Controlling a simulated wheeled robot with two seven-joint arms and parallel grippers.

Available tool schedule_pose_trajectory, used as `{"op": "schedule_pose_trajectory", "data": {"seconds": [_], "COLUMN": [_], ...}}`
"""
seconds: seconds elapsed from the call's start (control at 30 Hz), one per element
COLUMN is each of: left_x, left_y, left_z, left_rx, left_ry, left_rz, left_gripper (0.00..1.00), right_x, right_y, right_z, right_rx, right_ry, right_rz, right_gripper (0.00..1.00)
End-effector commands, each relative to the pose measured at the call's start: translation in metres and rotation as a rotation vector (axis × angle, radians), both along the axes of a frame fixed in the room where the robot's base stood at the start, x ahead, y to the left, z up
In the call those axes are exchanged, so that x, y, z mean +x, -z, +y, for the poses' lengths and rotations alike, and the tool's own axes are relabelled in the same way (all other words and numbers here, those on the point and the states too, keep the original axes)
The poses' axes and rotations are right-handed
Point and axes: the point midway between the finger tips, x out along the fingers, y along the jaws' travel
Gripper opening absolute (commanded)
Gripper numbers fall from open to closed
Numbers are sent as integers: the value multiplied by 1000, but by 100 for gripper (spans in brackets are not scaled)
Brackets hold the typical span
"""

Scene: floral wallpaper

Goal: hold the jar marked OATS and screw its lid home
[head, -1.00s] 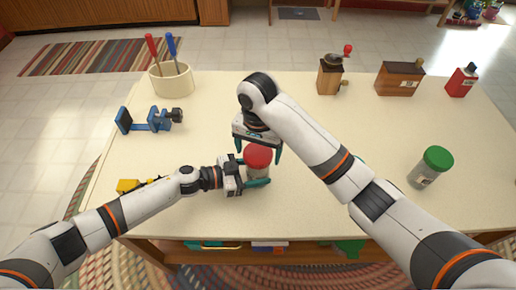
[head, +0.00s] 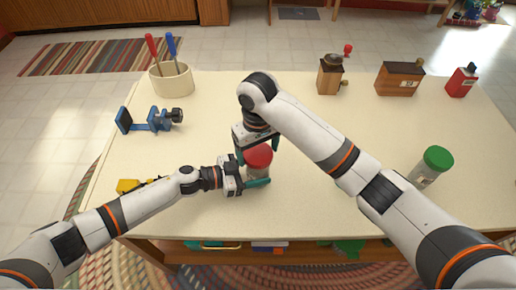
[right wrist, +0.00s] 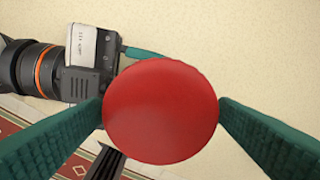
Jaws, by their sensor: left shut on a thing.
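A clear jar (head: 259,174) with a red lid (head: 258,157) stands upright near the table's front middle. Its label cannot be read. My left gripper (head: 257,184) is shut around the jar's body from the left. My right gripper (head: 258,149) is above it, pointing down, with its teal fingers on either side of the lid.
A green-lidded jar (head: 431,168) stands at the right. A cream crock (head: 172,80) with screwdrivers and a blue clamp (head: 150,120) are at the left. A grinder (head: 330,76), a wooden box (head: 399,79) and a red tin (head: 461,83) line the back right. The table's right middle is clear.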

Motion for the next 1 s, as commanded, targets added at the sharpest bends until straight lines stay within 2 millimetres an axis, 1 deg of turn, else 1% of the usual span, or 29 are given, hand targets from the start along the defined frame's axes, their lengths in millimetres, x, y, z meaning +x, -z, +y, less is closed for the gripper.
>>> {"op": "schedule_pose_trajectory", "data": {"seconds": [0.03, 0.1, 0.17, 0.33, 0.43, 0.57, 0.7, 0.9, 1.0], "left_x": [0, 0, 0, 0, 0, 0, 0, 0, 0], "left_y": [0, 0, 0, 0, 0, 0, 0, 0, 0], "left_z": [0, 0, 0, 0, 0, 0, 0, 0, 0], "left_rx": [0, 0, 0, 0, 0, 0, 0, 0, 0], "left_ry": [0, 0, 0, 0, 0, 0, 0, 0, 0], "left_rz": [0, 0, 0, 0, 0, 0, 0, 0, 0], "left_gripper": [37, 37, 37, 37, 37, 37, 37, 37, 37], "right_x": [0, 0, 0, 0, 0, -1, -1, 0, 0], "right_y": [0, 0, 0, 0, 0, 0, 1, 0, 0], "right_z": [0, 0, 0, 0, 0, 1, 1, 0, 0], "right_rx": [0, -1, -1, 0, 1, 3, 3, -1, -1], "right_ry": [1, 1, 1, 5, 77, 306, 582, 896, 1020], "right_rz": [0, 0, 0, 0, 1, 3, 5, 0, 0], "right_gripper": [72, 61, 51, 51, 51, 51, 51, 51, 51]}}
